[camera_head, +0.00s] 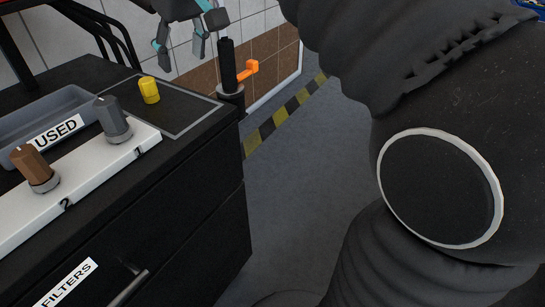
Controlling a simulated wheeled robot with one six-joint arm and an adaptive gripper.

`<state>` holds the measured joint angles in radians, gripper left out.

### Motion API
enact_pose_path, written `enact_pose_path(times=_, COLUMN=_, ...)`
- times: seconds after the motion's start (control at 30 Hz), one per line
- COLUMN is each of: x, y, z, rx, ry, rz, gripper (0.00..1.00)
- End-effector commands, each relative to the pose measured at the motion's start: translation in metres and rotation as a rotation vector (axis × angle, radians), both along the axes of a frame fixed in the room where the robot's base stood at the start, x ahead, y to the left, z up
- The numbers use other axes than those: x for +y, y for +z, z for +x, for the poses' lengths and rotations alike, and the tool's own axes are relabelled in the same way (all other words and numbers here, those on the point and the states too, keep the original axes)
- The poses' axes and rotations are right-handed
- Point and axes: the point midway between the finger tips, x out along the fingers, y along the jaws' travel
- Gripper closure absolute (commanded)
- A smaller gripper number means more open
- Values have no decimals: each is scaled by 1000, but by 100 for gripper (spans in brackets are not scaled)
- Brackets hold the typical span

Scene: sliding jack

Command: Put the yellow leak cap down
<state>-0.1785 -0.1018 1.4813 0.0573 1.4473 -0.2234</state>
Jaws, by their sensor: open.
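The yellow leak cap (149,90) stands on the black cabinet top, inside a grey outlined rectangle (190,127) near the back. Nothing is touching it. My gripper (183,58) is open above the cabinet's back right corner, up and to the right of the cap. No object shows between its fingers. The top of my gripper is cut off by the picture's upper edge.
A grey tray marked USED (62,108) lies left of the cap. A white numbered rack (95,165) holds a grey knob part (112,118) and a brown one (35,165). A black post with an orange lever (248,70) stands close beside my gripper.

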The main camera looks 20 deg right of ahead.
Motion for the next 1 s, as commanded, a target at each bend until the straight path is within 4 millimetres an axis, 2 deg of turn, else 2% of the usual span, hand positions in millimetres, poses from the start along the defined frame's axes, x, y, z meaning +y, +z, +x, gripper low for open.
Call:
enact_pose_path(times=0.03, x=-11, y=-10, z=-17, rx=-11, ry=-34, rz=4, gripper=42)
enact_pose_path(times=0.17, x=-33, y=-42, z=-53, rx=-46, ry=-118, rz=13, gripper=42)
enact_pose_path(times=0.3, x=-54, y=-84, z=-95, rx=-82, ry=-207, rz=23, gripper=42)
enact_pose_path(times=0.5, x=-77, y=-153, z=-151, rx=-131, ry=-320, rz=38, gripper=42)
enact_pose_path(times=0.6, x=-84, y=-181, z=-171, rx=-150, ry=-360, rz=43, gripper=42)
enact_pose_path(times=0.77, x=-89, y=-208, z=-188, rx=-166, ry=-394, rz=47, gripper=42)
enact_pose_path(times=1.0, x=-90, y=-213, z=-191, rx=-168, ry=-401, rz=48, gripper=42)
